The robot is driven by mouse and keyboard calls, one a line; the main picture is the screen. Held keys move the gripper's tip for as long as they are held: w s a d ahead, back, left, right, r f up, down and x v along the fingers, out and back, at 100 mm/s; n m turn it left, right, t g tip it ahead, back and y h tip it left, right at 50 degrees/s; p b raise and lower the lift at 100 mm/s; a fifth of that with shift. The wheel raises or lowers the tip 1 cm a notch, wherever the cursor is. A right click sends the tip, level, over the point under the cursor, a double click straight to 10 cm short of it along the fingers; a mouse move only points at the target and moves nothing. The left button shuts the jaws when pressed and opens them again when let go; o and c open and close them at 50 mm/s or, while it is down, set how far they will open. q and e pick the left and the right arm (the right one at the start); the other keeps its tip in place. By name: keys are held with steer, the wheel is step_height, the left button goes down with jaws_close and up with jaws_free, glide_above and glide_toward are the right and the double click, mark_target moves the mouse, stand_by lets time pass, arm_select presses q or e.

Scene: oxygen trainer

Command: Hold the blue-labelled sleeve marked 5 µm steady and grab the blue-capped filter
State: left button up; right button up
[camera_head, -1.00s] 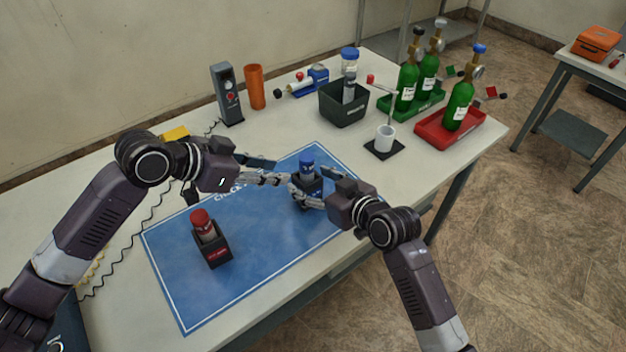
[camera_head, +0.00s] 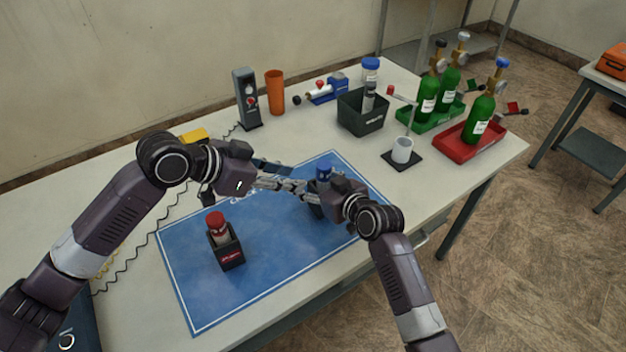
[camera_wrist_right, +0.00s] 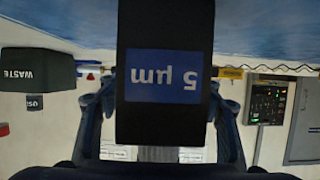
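The blue-capped filter (camera_head: 323,173) stands upright in the dark sleeve (camera_head: 315,205) on the blue mat, mostly hidden behind my right gripper. In the right wrist view the sleeve's blue label (camera_wrist_right: 165,77) reads 5 µm upside down. My right gripper (camera_wrist_right: 163,100) has a finger against each side of the sleeve and appears shut on it. My left gripper (camera_head: 302,182) reaches in from the left, its fingers apart, with the tips close beside the filter below its cap. Contact with the filter cannot be made out.
A red-capped filter (camera_head: 215,224) stands in a red-labelled sleeve (camera_head: 229,255) on the blue mat (camera_head: 200,300). Behind are a waste bin (camera_head: 360,113), a white cup (camera_head: 402,150), an orange cup (camera_head: 275,93) and green cylinders (camera_head: 480,118) in trays. The mat's front left is clear.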

steer(key=c, duration=1.4)
jaws_close()
